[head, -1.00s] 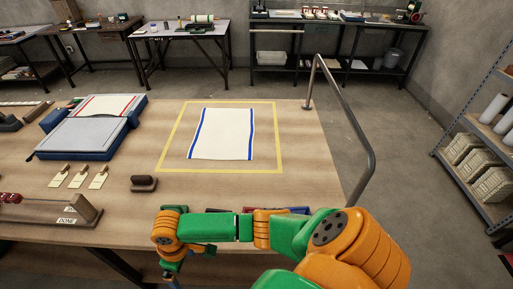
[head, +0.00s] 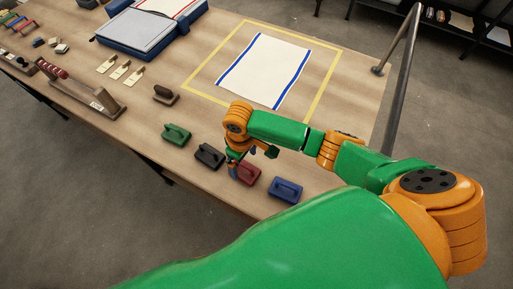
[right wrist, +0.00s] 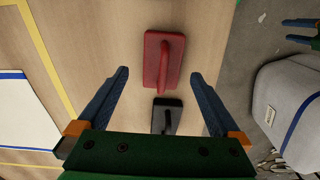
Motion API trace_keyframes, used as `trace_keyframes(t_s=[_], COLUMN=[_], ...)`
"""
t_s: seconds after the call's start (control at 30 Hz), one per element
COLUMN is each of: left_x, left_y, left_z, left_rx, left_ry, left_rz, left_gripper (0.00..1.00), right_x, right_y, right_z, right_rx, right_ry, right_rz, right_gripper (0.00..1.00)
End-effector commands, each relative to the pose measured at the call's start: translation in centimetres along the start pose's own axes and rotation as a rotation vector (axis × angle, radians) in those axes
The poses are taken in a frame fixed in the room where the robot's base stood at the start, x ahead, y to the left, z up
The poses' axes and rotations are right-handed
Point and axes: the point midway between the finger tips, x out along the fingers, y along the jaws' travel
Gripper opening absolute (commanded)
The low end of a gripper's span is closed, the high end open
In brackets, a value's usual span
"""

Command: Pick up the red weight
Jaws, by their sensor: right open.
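The red weight (head: 249,175) is a flat block with a raised handle, in the row of weights near the table's front edge. In the right wrist view the red weight (right wrist: 163,58) lies ahead, roughly centred between my fingertips. My right gripper (head: 236,168) is close by it, at its left side in the head view, and partly hides it. In the right wrist view my right gripper (right wrist: 160,74) is open and empty. Contact with the weight cannot be told. Part of what looks like my left gripper (right wrist: 299,31) shows at the right wrist view's edge, small and cut off.
A black weight (head: 209,156) and a blue weight (head: 286,190) flank the red one closely. A green weight (head: 176,134) and a brown one (head: 165,95) are further left. The white cloth (head: 265,70) lies in a yellow outline. A metal rail (head: 400,50) stands at the right.

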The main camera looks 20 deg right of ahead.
Motion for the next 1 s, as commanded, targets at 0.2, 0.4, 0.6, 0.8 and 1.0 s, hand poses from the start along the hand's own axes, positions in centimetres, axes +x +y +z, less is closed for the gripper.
trace_keyframes(t_s=[0.2,0.4,0.6,0.8,1.0], left_x=[0.0,0.0,0.0,0.0,-0.1], left_y=[-0.6,-0.6,-0.3,-0.2,-0.2], left_z=[0.0,0.0,-0.1,-0.1,-0.1], left_rx=[0.0,0.0,-0.002,-0.001,0.0], left_ry=[-0.001,0.0,0.002,0.002,0.002], left_rz=[-0.01,-0.01,-0.005,-0.004,-0.004], left_gripper=[0.5,0.5,0.5,0.5,0.5], right_x=[4.2,4.9,4.9,4.8,4.7], right_y=[0.2,0.2,0.2,0.2,0.2], right_z=[0.3,0.3,0.3,0.2,0.2], right_rx=[0.001,-0.001,-0.001,-0.001,-0.001], right_ry=[-0.003,0.0,0.0,0.001,0.003], right_rz=[0.0,0.002,0.002,0.001,0.002], right_gripper=[1.0,1.0,0.68,0.14,0.0])
